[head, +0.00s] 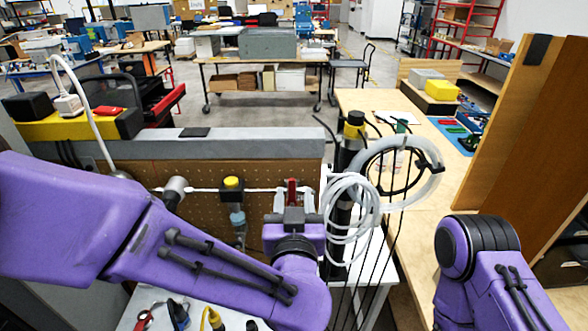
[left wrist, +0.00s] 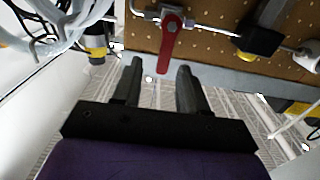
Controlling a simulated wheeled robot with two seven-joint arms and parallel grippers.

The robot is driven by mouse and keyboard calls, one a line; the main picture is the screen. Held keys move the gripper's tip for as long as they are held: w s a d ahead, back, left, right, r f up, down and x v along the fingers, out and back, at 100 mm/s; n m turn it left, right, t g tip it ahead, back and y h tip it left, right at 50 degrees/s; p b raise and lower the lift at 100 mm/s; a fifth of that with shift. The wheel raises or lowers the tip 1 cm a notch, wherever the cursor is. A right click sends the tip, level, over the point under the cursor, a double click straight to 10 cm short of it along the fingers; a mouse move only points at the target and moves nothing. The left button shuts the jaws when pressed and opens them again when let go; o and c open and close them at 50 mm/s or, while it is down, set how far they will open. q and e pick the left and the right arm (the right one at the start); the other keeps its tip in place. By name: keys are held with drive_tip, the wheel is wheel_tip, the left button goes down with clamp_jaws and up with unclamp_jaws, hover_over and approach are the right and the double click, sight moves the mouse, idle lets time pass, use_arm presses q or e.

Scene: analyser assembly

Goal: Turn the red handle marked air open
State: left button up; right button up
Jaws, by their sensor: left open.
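The red handle (head: 292,188) is on a valve on the metal tube along the pegboard. In the head view it stands up just above my left gripper (head: 294,214). In the left wrist view the red handle (left wrist: 169,45) shows whole, its free end reaching between the two fingertips of my left gripper (left wrist: 159,68). The fingers are apart, one to each side of it, with gaps showing. I cannot tell how deep the handle sits between them. Any label on it is not readable. My right arm shows at the right, but its gripper is out of view.
A yellow-knobbed valve (head: 232,183) sits left of the handle on the pegboard (head: 150,172). Coiled white tubing (head: 352,205) and a black cylinder (head: 350,150) stand close on the right. A wooden table (head: 440,185) is farther right.

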sight(292, 187)
use_arm(q)
drive_tip(key=w, duration=0.2)
drive_tip(key=w+p, duration=0.1)
drive_tip(key=w, duration=0.1)
drive_tip(key=w+p, duration=0.1)
drive_tip(key=w, duration=0.1)
drive_tip(key=shift+w+a, duration=0.15)
drive_tip(key=shift+a, duration=0.15)
drive_tip(key=shift+d, duration=0.1)
clamp_jaws()
